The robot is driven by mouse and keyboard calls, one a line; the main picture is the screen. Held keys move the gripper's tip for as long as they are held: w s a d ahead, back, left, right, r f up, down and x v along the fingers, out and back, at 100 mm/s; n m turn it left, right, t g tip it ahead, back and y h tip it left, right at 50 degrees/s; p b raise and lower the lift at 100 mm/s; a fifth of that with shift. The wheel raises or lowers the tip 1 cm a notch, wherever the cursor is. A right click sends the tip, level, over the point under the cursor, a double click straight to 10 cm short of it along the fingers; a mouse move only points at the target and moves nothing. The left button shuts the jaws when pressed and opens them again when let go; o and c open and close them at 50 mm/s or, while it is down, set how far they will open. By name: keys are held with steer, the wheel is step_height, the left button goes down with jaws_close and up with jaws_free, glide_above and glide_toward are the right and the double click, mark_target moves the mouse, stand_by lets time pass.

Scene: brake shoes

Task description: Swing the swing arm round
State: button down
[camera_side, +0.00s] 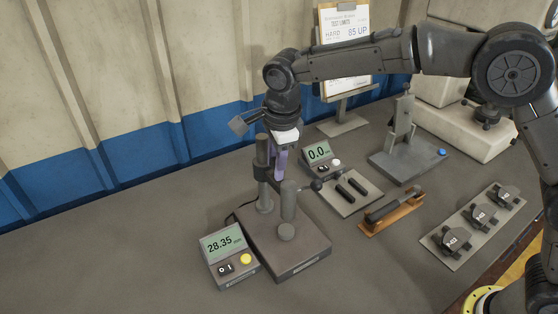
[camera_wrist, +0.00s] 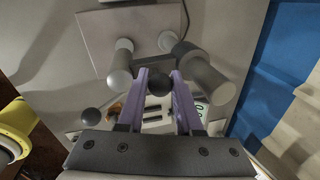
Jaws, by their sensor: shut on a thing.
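The gauge stand has a dark grey base (camera_side: 275,247), also visible in the wrist view (camera_wrist: 110,40). Its tall column (camera_side: 263,190) carries a dark collar and the swing arm (camera_side: 261,172). My gripper (camera_side: 281,168) points down over the stand, with purple fingers. In the wrist view, the fingers (camera_wrist: 159,88) are closed about a dark ball knob (camera_wrist: 159,84), which appears to belong to the swing arm. The fingers hide that knob in the side view. A shorter post (camera_side: 288,202) beside it bears a lever with another ball knob (camera_side: 316,185).
A display reading 28.35 (camera_side: 222,243) stands at the front left. A 0.0 display (camera_side: 318,154) and a plate with dark bars (camera_side: 350,190) lie behind right. The front table is clear.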

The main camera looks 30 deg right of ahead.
mark_target(279, 186)
steer(key=shift+a+r+m, duration=0.15)
steer(key=shift+a+m, duration=0.05)
steer(key=shift+m, duration=0.1)
steer(key=c, duration=0.9)
jaws_free()
steer(key=shift+o, duration=0.2)
step_height(279, 186, up, 14)
steer(key=s, duration=0.2)
steer(key=shift+s+a+f, duration=0.25)
steer(key=shift+s, duration=0.05)
